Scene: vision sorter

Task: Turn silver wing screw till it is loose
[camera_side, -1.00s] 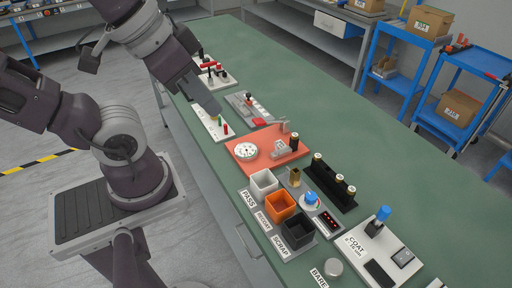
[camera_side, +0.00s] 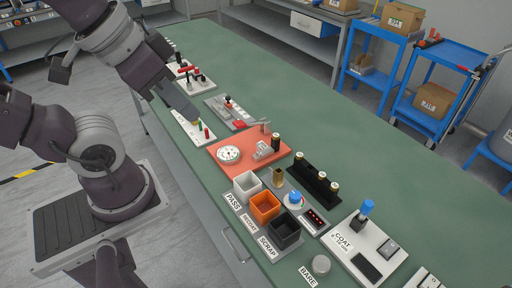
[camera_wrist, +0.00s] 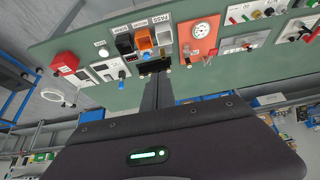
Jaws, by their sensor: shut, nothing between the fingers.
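My gripper (camera_side: 192,114) hangs over the white panel with small green and red pegs (camera_side: 193,128), at the far left part of the bench. Its fingers also show in the wrist view (camera_wrist: 157,82), closed together with nothing between them. I cannot pick out the silver wing screw for certain; it is too small to tell. The orange-red plate (camera_side: 222,142) carries a round white dial (camera_side: 229,155), a silver block (camera_side: 265,150) and a grey lever (camera_side: 264,125). The gripper is apart from this plate, beyond its far left edge. The plate also shows in the wrist view (camera_wrist: 186,33).
White, orange and black bins (camera_side: 264,206) stand nearer the camera, beside a black rack (camera_side: 316,186) of upright cylinders. A coating station (camera_side: 356,262) is at the front right. A panel with red-handled clamps (camera_side: 203,85) lies farther back. The green bench (camera_side: 330,130) is clear toward the right.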

